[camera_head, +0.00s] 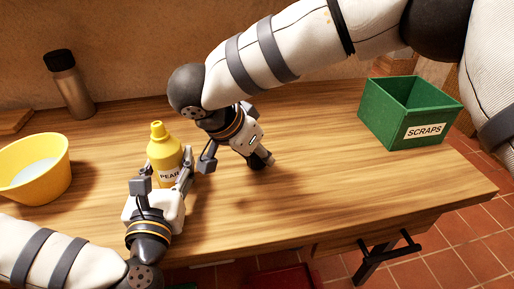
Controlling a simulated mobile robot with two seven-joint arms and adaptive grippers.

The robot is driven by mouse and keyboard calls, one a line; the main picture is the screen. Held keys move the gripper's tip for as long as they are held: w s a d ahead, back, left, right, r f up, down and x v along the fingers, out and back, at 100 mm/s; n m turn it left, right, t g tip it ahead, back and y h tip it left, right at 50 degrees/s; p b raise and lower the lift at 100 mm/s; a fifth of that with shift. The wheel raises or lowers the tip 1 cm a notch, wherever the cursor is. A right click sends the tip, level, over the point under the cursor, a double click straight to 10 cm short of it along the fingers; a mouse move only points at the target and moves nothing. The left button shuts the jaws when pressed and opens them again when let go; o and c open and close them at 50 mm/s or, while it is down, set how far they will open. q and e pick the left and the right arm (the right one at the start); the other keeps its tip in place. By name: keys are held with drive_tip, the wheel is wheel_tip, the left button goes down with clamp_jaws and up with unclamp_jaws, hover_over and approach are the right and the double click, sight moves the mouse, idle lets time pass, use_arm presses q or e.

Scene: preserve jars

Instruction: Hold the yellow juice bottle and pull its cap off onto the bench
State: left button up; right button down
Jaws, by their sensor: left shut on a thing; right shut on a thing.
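The yellow juice bottle (164,153), with a label reading PEAR, stands upright at the left of centre. Its narrow yellow neck shows at the top, with no separate cap seen on it. My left gripper (165,184) is shut around the bottle's lower body from the front. My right gripper (259,161) is to the right of the bottle, apart from it and low over the bench (310,190). It is shut on a small dark thing that looks like the cap. Its fingers and shadow partly hide this.
A yellow bowl (55,170) with pale contents stands at the left. A green SCRAPS bin (400,118) stands at the back right. The bench between my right gripper and the bin is clear.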

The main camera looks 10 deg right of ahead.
drive_tip(key=shift+f, duration=0.45)
idle(0.3)
drive_tip(key=c, duration=1)
unclamp_jaws()
drive_tip(key=shift+c, duration=0.2)
drive_tip(key=v, duration=1.2)
use_arm(q)
drive_tip(key=o, duration=1.6)
